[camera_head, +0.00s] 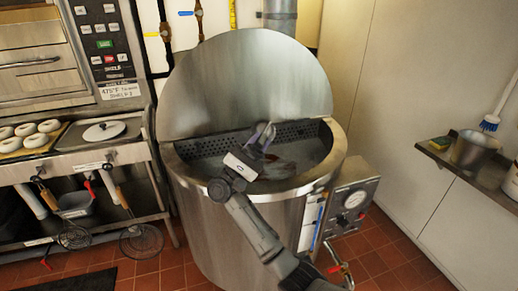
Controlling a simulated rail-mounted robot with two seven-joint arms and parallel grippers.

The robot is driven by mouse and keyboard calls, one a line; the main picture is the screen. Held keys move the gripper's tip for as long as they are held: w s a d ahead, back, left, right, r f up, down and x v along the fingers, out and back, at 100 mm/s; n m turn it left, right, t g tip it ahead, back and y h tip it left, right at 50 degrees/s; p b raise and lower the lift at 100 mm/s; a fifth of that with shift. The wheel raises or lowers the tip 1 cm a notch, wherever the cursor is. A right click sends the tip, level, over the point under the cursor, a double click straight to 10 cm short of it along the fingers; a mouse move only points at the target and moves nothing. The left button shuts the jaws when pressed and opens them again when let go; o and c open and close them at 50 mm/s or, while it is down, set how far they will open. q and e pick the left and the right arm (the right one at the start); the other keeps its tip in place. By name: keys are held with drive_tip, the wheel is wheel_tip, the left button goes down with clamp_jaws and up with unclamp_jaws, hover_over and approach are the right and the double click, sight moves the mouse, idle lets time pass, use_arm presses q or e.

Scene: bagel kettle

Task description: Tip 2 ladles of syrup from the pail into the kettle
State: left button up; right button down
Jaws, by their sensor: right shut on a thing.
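The round steel kettle (222,222) stands in the middle with its lid (245,80) raised at the back. My right gripper (263,138) is over the open kettle, shut on what looks like the ladle, which the gripper and wrist mostly hide. A reddish-brown patch (283,166) shows in the kettle, just right of my gripper. A metal pail (472,151) stands on the shelf at the right wall; its contents cannot be made out. My left gripper is not in view.
The wall shelf (490,180) also holds a yellow sponge and a blue-and-white brush. A control box with a gauge (352,200) sits at the kettle's right side. At left, a counter holds a tray of bagels (35,135), with strainers hanging below.

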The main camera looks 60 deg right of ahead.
drive_tip(key=w+d+r+n+t+y+p, duration=0.1)
drive_tip(key=w+d+r+n+t+p, duration=0.2)
drive_tip(key=d+r+n+t+p, duration=0.3)
drive_tip(key=w+d+r+n+t+y+p, duration=0.1)
drive_tip(key=w+d+r+n+t+p, duration=0.3)
drive_tip(key=d+r+n+t+p, duration=0.3)
drive_tip(key=shift+w+d+r+n+y+p, duration=0.25)
drive_tip(key=shift+d+r+n+p, duration=0.75)
drive_tip(key=shift+r+p, duration=2.35)
drive_tip(key=shift+s+d+f+p, duration=0.1)
drive_tip(key=shift+f+p, duration=0.5)
